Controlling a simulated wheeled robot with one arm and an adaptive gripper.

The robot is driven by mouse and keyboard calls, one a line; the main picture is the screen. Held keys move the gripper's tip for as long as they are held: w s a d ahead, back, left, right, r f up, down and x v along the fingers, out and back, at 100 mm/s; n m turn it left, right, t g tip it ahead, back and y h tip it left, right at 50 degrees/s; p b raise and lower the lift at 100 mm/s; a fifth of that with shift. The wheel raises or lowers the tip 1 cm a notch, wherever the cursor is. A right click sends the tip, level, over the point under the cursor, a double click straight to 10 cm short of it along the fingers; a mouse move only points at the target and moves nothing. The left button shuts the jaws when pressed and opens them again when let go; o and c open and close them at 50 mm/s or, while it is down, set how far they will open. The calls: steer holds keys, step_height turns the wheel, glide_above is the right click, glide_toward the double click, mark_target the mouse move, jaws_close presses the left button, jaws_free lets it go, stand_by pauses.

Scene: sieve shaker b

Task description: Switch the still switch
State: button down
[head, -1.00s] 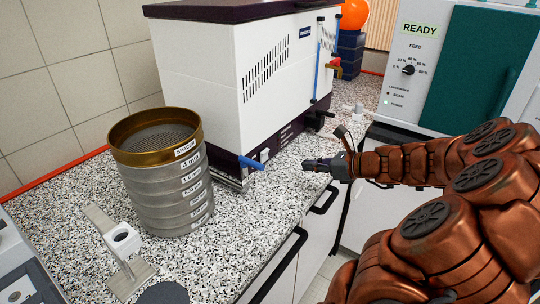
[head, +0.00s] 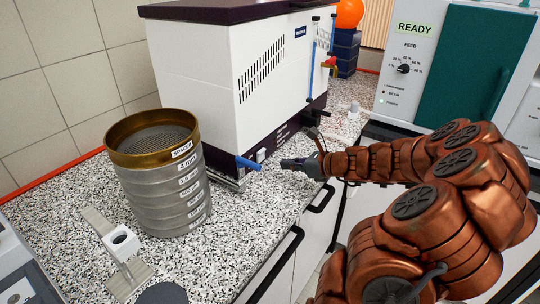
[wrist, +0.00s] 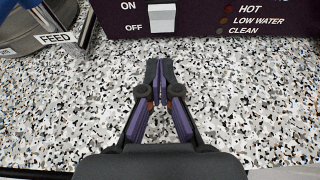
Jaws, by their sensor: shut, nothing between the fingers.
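The still (head: 215,85) is a white cabinet with a dark purple top and base on the speckled counter. Its switch (wrist: 162,18) is a white rocker on the dark base panel in the wrist view, with ON beside its upper half and OFF beside its lower half. I cannot tell which way it is set. The switch shows small in the head view (head: 261,155), right of a blue spout. My gripper (wrist: 158,70) is shut and empty, low over the counter in front of the panel, pointing at the switch but apart from it. It also shows in the head view (head: 284,163).
A blue spout (head: 248,164) sticks out left of the switch. A metal part labelled FEED (wrist: 57,38) is at the wrist view's upper left. A sieve stack (head: 165,190) stands left on the counter. A machine marked READY (head: 415,28) is at right. Counter under my gripper is clear.

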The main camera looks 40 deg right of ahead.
mark_target(261, 154)
steer(key=x, duration=0.3)
steer(key=shift+w+a, duration=0.2)
steer(key=shift+w, duration=0.05)
steer(key=shift+w+a+r+p, duration=0.25)
steer(key=shift+w+r+p, duration=0.25)
steer(key=shift+w, duration=0.3)
steer(key=shift+w+a+r, duration=0.1)
steer(key=shift+w, duration=0.3)
steer(key=shift+w+a+r, duration=0.15)
steer(key=shift+w, duration=0.25)
steer(key=shift+r+p, duration=0.15)
steer(key=shift+p, duration=0.3)
steer(key=shift+w+a+r+p, duration=0.1)
steer(key=shift+w+r+p, duration=0.1)
steer(key=shift+p, duration=0.55)
steer(key=shift+f, duration=0.2)
steer(key=shift+r, duration=0.15)
